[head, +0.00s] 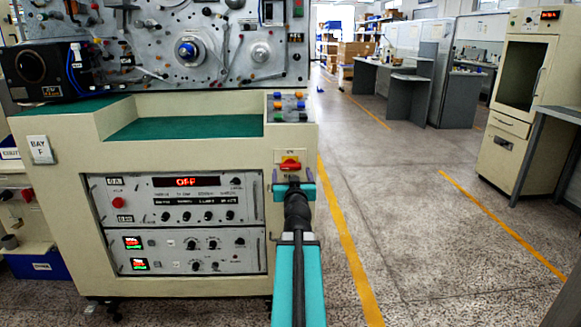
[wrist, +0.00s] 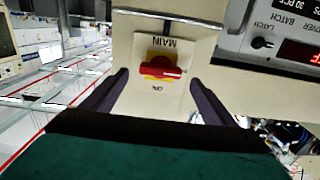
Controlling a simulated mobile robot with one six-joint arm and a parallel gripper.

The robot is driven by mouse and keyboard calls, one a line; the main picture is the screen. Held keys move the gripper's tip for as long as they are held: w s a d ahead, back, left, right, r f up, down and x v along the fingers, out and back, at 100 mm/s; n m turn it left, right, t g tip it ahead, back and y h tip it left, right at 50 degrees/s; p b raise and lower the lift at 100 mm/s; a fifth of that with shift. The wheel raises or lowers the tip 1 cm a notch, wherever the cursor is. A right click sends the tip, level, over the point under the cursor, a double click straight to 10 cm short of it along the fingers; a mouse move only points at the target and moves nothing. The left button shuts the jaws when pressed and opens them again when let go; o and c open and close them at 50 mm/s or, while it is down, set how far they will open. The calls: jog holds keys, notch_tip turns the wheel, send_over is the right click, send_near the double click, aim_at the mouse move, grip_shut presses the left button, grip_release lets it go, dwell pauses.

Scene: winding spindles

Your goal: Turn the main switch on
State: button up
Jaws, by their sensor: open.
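The main switch (head: 290,163) has a red handle on a yellow plate, on the right part of the cream machine's front. The wrist view shows the red handle (wrist: 160,71) lying crosswise, with "MAIN" and "ON" printed upside down around it. The red display (head: 186,182) on the panel reads "OFF". My gripper (head: 293,178) is open just below and in front of the switch in the head view. In the wrist view its two dark fingers (wrist: 160,78) stand apart, one on each side of the handle, with no contact visible.
Coloured buttons (head: 288,103) sit on a ledge above the switch. The instrument panel (head: 178,226) with knobs is left of my arm. Right of the machine is open floor with a yellow line (head: 345,240). A cream cabinet (head: 518,105) stands farther right.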

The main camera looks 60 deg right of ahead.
aim_at(291, 168)
jog(key=shift+p+x, duration=0.5)
jog(key=shift+x, duration=1.7)
